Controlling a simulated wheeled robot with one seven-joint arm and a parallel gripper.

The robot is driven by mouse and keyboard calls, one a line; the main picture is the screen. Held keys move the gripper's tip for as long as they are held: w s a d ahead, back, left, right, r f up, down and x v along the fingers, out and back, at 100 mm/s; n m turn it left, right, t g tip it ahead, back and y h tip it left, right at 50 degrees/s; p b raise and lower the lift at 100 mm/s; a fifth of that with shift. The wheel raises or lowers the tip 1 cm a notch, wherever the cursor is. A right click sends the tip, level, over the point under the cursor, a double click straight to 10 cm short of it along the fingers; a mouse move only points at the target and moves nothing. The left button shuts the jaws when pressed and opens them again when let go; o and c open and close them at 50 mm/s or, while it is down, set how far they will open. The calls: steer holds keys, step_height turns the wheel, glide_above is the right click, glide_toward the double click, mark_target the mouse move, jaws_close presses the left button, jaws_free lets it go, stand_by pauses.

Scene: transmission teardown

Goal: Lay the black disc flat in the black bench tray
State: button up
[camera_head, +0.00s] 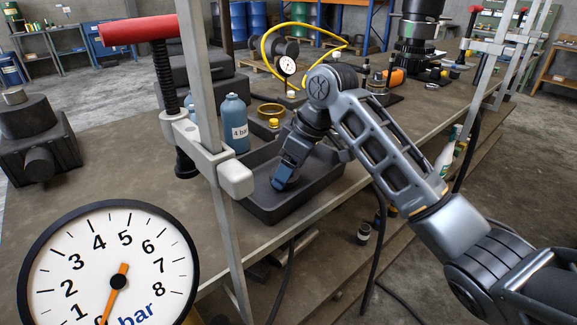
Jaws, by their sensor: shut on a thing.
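The black bench tray (268,214) lies on the workbench in the middle of the view, with a raised rim and a dark floor. My gripper (281,185) points down inside the tray area, at or just above its floor, left of the tray's middle. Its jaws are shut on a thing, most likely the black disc. The disc's outline does not stand out against the dark tray, and the fingers partly cover that spot. I cannot tell whether the disc touches the tray floor or how it is tilted.
A clamp post (207,110) with a red handle stands close left of the tray. A blue bottle (234,122), a brass ring (271,111) and a small gold part (273,123) stand behind it. A large gauge (110,262) fills the lower left. The bench edge runs along the tray's front right.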

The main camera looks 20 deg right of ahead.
steer(key=shift+f, duration=0.15)
steer(key=o, duration=1.3)
steer(key=v, duration=1.2)
steer(key=shift+r, duration=0.2)
